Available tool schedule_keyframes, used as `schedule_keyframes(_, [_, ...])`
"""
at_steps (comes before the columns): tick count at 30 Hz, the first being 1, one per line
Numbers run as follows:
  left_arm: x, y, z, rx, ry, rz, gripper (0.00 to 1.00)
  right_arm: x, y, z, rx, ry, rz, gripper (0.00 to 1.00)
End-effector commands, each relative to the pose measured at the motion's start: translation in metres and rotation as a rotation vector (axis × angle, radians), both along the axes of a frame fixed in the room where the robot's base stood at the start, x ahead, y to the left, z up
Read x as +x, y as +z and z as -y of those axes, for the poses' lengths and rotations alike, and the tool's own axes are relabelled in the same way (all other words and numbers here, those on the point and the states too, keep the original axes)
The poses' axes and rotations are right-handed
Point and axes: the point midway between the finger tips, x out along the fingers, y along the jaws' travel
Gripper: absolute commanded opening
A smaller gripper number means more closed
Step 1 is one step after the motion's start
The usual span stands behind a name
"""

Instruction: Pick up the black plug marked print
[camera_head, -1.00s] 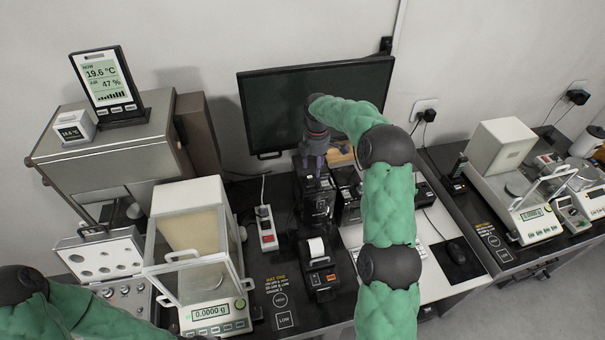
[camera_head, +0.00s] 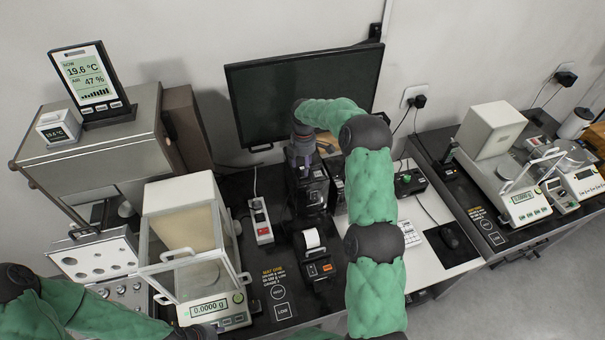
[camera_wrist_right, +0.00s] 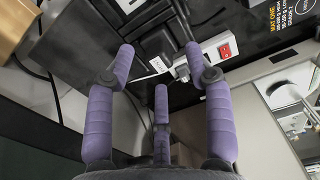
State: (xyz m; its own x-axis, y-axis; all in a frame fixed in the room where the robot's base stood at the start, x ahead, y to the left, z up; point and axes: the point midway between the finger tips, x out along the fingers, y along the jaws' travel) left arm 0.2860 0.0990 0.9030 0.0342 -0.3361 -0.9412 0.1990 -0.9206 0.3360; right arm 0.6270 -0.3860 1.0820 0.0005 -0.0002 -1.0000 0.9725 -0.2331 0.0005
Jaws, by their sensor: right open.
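My right gripper (camera_head: 308,195) hangs pointing down behind the label printer, between the power strip and the monitor. In the right wrist view its purple fingers (camera_wrist_right: 160,60) are spread apart with nothing between them. A small white label (camera_wrist_right: 158,65) with dark marks lies beyond the fingertips, next to a grey plug in the power strip (camera_wrist_right: 215,50). The label's text is too small to read, and I cannot make out a black plug's outline against the dark surface. In the head view that spot is hidden by my right gripper. My left arm's dark end (camera_head: 195,332) shows at the bottom edge; its fingers are not visible.
The power strip also shows in the head view (camera_head: 260,220). The label printer (camera_head: 314,255) stands in front of my right gripper. A glass-sided balance (camera_head: 190,240) is to the left, and the monitor (camera_head: 300,95) stands behind. A cable (camera_wrist_right: 50,85) crosses the wrist view's left side.

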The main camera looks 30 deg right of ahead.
Motion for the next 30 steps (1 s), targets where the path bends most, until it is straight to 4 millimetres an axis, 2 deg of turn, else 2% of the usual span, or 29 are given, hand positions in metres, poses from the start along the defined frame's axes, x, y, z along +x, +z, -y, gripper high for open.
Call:
schedule_keyframes(6, [0.000, 0.004, 0.000, 0.000, 0.000, 0.000, 0.40, 0.002, -0.028, -0.002, 0.000, 0.000, -0.001, 0.53])
schedule_keyframes(16, [0.000, 0.005, 0.000, 0.000, 0.000, 0.000, 0.40, 0.002, -0.034, -0.002, 0.000, -0.001, 0.000, 0.53])
schedule_keyframes(21, [0.000, 0.005, 0.000, 0.000, 0.000, 0.000, 0.40, 0.002, -0.034, -0.002, 0.000, -0.001, 0.000, 0.05])
schedule_keyframes(22, [0.000, 0.005, 0.000, 0.000, 0.000, 0.000, 0.40, 0.002, -0.034, -0.002, 0.000, -0.001, 0.000, 0.00])
schedule_keyframes(30, [0.000, 0.005, 0.000, 0.000, 0.000, 0.000, 0.40, 0.002, -0.034, -0.002, 0.000, 0.000, -0.001, 0.00])
